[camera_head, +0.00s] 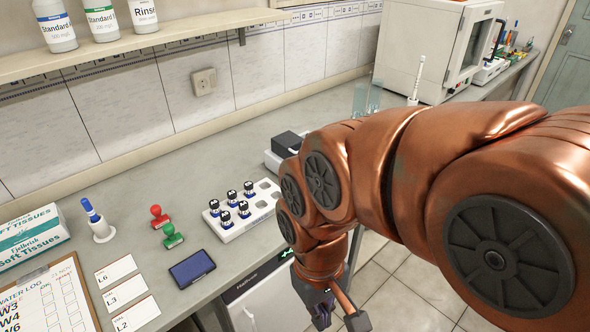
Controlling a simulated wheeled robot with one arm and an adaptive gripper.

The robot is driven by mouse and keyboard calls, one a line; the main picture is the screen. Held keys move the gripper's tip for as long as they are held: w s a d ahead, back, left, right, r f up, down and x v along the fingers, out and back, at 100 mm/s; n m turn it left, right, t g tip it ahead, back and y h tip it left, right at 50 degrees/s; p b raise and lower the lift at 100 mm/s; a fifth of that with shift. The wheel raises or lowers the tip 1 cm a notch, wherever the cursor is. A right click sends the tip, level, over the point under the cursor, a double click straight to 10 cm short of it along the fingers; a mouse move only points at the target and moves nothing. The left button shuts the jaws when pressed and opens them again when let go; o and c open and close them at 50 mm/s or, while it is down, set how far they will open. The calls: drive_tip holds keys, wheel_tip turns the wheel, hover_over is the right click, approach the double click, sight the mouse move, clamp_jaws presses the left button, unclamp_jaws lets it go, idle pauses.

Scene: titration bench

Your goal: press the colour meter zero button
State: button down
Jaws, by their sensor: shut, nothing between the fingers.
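A light-coloured device with a dark block on top (290,145) stands on the bench, mostly hidden behind my copper-coloured arm. It may be the colour meter, but I cannot tell for sure. No zero button shows. My gripper (340,316) hangs low at the bottom of the picture, beyond the bench's front edge and over the floor side. Its fingers are shut, with nothing held. It is well apart from the device.
A white vial rack (262,204) with several dark-capped vials sits on the bench left of my arm. Red (159,216) and green (172,236) stamps and a blue pad (192,268) lie nearby. A white cabinet-like instrument (420,50) stands at the back. A wall shelf (150,42) holds bottles.

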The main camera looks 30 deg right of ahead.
drive_tip(key=w+d+r+t+y+p, duration=0.1)
drive_tip(key=w+r+t+y+p, duration=0.15)
drive_tip(key=w, duration=0.95)
drive_tip(key=w+d+r+t+y+p, duration=0.15)
drive_tip(key=w+r, duration=0.25)
drive_tip(key=w, duration=0.8)
drive_tip(key=w+d+m+t+p, duration=0.1)
drive_tip(key=w+d+m+t, duration=0.1)
drive_tip(key=w+d, duration=0.4)
drive_tip(key=w+d+m+t+h+p, duration=0.1)
drive_tip(key=w+d+m+t, duration=0.2)
drive_tip(key=w+d, duration=0.4)
drive_tip(key=d+t, duration=0.1)
drive_tip(key=d, duration=0.8)
drive_tip(key=shift+w+r, duration=0.15)
drive_tip(key=shift+r, duration=0.2)
drive_tip(key=shift+f, duration=0.1)
wheel_tip(320, 180, down, 8)
drive_tip(key=shift+r+b, duration=0.15)
drive_tip(key=shift+b, duration=1.1)
drive_tip(key=shift+f+b, duration=0.35)
drive_tip(key=shift+f, duration=0.1)
